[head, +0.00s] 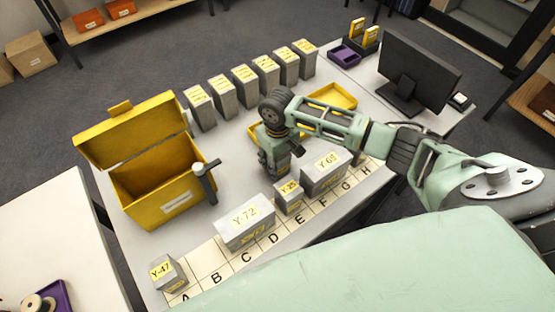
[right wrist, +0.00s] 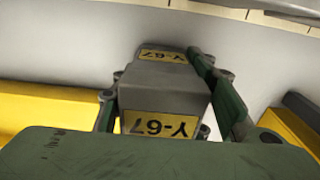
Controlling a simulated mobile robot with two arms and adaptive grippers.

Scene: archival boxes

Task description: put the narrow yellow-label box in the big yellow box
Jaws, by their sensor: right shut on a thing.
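My right gripper (head: 274,162) is above the white table, behind the row of labelled boxes. In the right wrist view it is shut on a narrow grey box with yellow labels marked Y-67 (right wrist: 165,84), a finger on each side. In the head view the gripper mostly hides this box. The big yellow box (head: 158,205) stands on the table to the left, its lid (head: 130,128) raised open and its inside visible. The held box is outside it, to its right. My left gripper is not in view.
Grey boxes Y-47 (head: 166,274), Y-72 (head: 244,230), Y-25 (head: 288,198) and Y-65 (head: 325,174) stand along a lettered strip. Several upright grey boxes (head: 222,95) line the back. A dark upright handle (head: 207,183) is beside the yellow box. A yellow tray (head: 335,97) and monitor (head: 420,75) are rightward.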

